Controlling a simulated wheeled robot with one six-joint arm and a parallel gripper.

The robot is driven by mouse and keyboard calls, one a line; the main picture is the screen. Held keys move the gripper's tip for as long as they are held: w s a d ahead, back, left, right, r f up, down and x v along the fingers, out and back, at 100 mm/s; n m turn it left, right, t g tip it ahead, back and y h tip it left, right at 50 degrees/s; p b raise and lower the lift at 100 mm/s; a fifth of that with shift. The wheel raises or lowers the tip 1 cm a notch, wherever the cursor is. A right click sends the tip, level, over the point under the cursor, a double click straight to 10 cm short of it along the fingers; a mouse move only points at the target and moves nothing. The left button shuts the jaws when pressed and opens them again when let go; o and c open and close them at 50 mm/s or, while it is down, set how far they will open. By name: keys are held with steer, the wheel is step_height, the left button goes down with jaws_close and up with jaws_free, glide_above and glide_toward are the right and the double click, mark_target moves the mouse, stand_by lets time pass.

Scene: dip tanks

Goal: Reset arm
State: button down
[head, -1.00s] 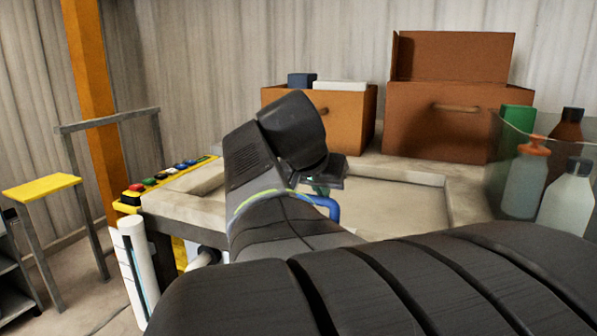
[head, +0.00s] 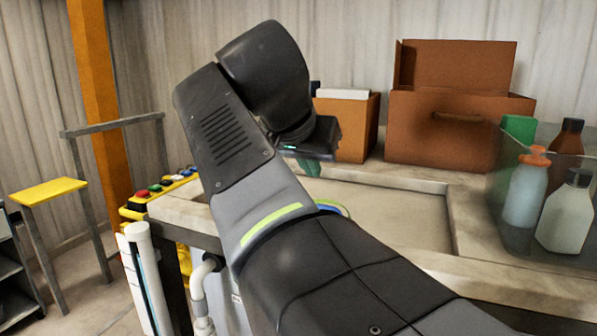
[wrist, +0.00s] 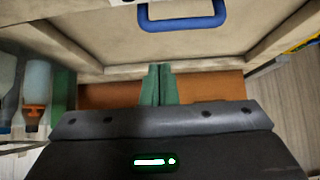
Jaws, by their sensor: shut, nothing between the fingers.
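My arm rises across the middle of the head view, bent at the wrist over the stone-topped tank bench (head: 400,215). My gripper shows in the wrist view as two green fingers (wrist: 159,84) side by side, shut with nothing between them. In the head view a bit of the green fingers (head: 312,168) shows below the dark wrist, and the rest is hidden behind my arm. The fingers are above the bench and hold nothing.
Two brown boxes (head: 455,125) (head: 358,120) stand at the back. A clear bin with bottles (head: 565,215) is at the right. A button panel (head: 160,188) is on the bench's left corner. A blue handle (wrist: 182,22) shows in the wrist view. A yellow-topped stand (head: 48,190) is at left.

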steer(key=shift+f, duration=0.1)
steer(key=b+x, duration=0.1)
steer(key=x, duration=0.9)
steer(key=shift+w+f, duration=0.2)
steer(key=shift+f, duration=0.15)
